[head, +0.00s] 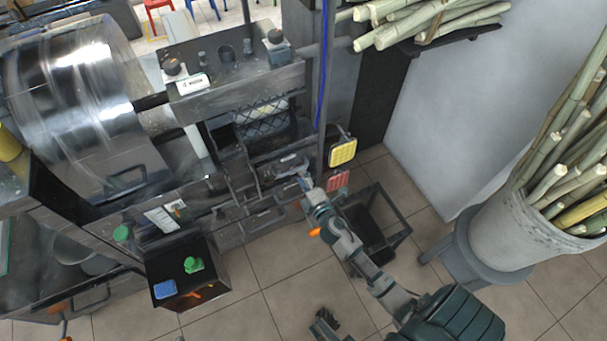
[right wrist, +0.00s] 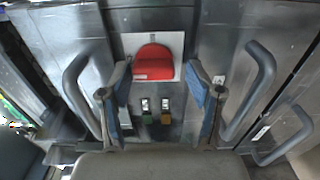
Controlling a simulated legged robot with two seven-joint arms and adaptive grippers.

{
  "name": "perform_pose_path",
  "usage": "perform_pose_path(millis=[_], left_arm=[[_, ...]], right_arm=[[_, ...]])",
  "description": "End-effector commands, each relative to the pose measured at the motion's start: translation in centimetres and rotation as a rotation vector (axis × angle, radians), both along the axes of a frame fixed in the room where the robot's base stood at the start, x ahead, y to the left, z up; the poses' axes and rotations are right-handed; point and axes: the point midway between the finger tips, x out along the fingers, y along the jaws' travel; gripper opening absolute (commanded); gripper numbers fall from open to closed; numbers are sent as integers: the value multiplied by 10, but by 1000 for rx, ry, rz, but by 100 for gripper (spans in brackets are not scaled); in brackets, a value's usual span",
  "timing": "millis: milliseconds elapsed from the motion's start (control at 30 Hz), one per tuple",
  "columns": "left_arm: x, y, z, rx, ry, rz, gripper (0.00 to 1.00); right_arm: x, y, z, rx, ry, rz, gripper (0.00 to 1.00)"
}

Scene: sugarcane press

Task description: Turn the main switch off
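In the right wrist view, a red switch (right wrist: 153,62) with a rounded top sits on a white plate (right wrist: 174,42) on a grey metal panel. I take it for the main switch. My right gripper (right wrist: 163,88) is open, its two blue-padded fingers apart on either side below the red switch. Nothing is between the fingertips, and I see no clear contact. In the head view my right gripper (head: 304,183) is at the front of the press, and the switch cannot be made out there. A dark part of my left gripper (head: 325,324) shows at the bottom edge; its opening is unclear.
Two small switches, green (right wrist: 147,117) and orange (right wrist: 166,117), sit below the red one. Curved handles (right wrist: 78,88) (right wrist: 252,88) flank the panel. A yellow pad (head: 342,152) and a black stand (head: 375,225) are near my arm. A cane bucket (head: 500,230) stands right.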

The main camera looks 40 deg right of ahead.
Motion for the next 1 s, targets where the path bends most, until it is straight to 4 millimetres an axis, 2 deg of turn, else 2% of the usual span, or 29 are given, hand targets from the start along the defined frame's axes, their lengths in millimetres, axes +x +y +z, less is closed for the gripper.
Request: perform_pose_path(millis=[667, 833, 1000], left_arm=[[-1, 0, -1, -2, 3, 0, 40], [0, 0, -14, -1, 17, 0, 40], [3, 0, -45, -1, 55, 0, 40]], right_arm=[[1, -5, 4, 21, -13, -8, 69], [0, -5, 1, 218, -58, -9, 69], [0, -5, -5, 587, -140, -10, 69]])
